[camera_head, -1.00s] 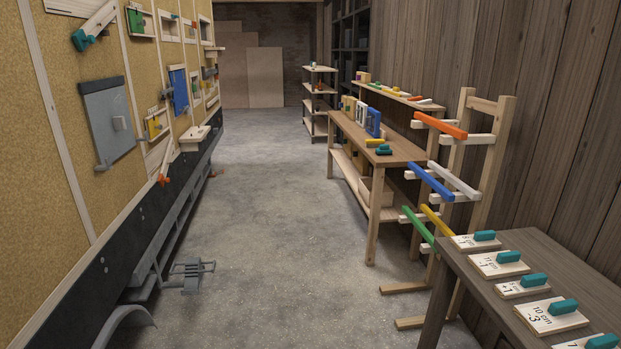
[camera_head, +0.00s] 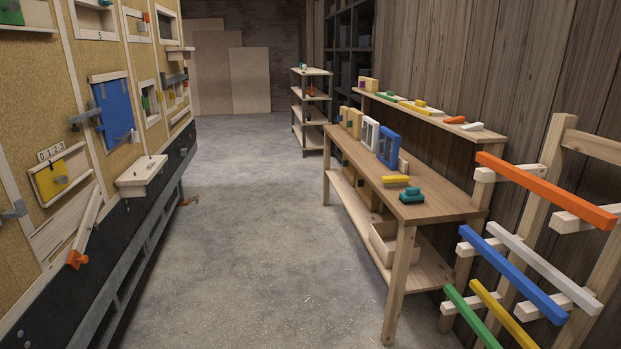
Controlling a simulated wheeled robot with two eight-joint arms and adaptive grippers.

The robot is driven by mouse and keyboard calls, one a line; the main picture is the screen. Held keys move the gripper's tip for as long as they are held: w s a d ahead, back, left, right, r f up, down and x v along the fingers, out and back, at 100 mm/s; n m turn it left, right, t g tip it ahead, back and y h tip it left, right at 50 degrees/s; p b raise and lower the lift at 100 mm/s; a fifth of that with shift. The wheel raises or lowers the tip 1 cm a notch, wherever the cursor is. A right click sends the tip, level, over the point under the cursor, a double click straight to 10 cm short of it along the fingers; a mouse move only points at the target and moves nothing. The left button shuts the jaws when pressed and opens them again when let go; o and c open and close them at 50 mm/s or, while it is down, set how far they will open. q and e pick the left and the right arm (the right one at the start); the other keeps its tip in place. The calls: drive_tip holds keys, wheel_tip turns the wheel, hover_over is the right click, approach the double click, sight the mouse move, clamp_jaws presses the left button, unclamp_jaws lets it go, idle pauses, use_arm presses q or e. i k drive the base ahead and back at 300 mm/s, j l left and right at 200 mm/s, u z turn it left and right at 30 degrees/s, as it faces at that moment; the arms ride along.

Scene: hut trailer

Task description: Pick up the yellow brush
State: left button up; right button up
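A small yellow block-shaped thing (camera_head: 395,180), which may be the yellow brush, lies on the wooden workbench (camera_head: 450,205) near its front end. A teal item (camera_head: 412,196) lies close beside it, nearer to me. Other small yellow pieces (camera_head: 418,103) lie on the narrow wall shelf (camera_head: 460,117) above the bench; I cannot tell whether one is a brush. Neither of my grippers shows in the view.
A blue frame (camera_head: 389,147) and a white frame (camera_head: 370,134) stand farther back on the bench. A rack with coloured bars (camera_head: 545,190) stands at the near right. A panel wall (camera_head: 110,150) lines the left. The concrete floor (camera_head: 235,220) between is clear.

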sight(391, 181)
drive_tip(key=i+z, duration=0.1)
drive_tip(key=i, duration=0.5)
drive_tip(key=i+j+z, duration=0.15)
drive_tip(key=i, duration=0.45)
drive_tip(key=i+j+z, duration=0.1)
drive_tip(key=i, duration=0.5)
